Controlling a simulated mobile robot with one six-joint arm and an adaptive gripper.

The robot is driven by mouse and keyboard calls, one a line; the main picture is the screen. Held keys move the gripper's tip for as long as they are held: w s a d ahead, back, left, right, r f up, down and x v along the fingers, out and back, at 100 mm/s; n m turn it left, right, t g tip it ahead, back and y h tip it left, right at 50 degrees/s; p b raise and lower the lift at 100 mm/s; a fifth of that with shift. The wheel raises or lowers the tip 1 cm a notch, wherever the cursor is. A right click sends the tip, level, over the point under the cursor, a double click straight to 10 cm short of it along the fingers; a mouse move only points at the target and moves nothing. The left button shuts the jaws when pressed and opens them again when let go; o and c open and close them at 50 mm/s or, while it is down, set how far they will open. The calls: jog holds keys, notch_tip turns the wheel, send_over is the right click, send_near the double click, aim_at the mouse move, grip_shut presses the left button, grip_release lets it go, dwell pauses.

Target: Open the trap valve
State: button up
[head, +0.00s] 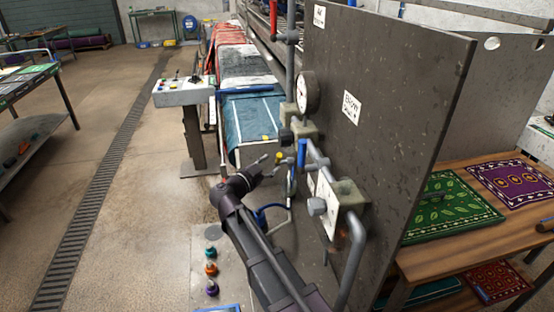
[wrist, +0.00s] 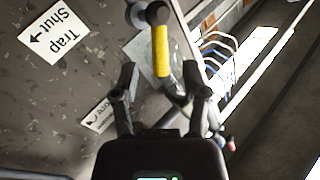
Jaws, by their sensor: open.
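The trap valve's yellow handle (wrist: 161,50) hangs from a dark round pivot in the wrist view, beside a white sign (wrist: 56,36) reading "Trap" and "Shut" with an arrow. My gripper (wrist: 166,84) is open; its two fingers are spread on either side of the line of the handle, and the handle's lower end is just beyond or between the tips. I cannot tell whether they touch. In the head view my gripper (head: 271,165) is beside the dark panel, with a small yellow part (head: 279,157) at its fingertips.
A blue lever (head: 302,152), grey pipes (head: 355,250) and a pressure gauge (head: 307,92) stick out from the dark panel (head: 400,110) close to my arm. Several coloured-top bottles (head: 211,268) stand below left.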

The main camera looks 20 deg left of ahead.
aim_at(277, 160)
jog(key=shift+x, duration=2.2)
grip_shut()
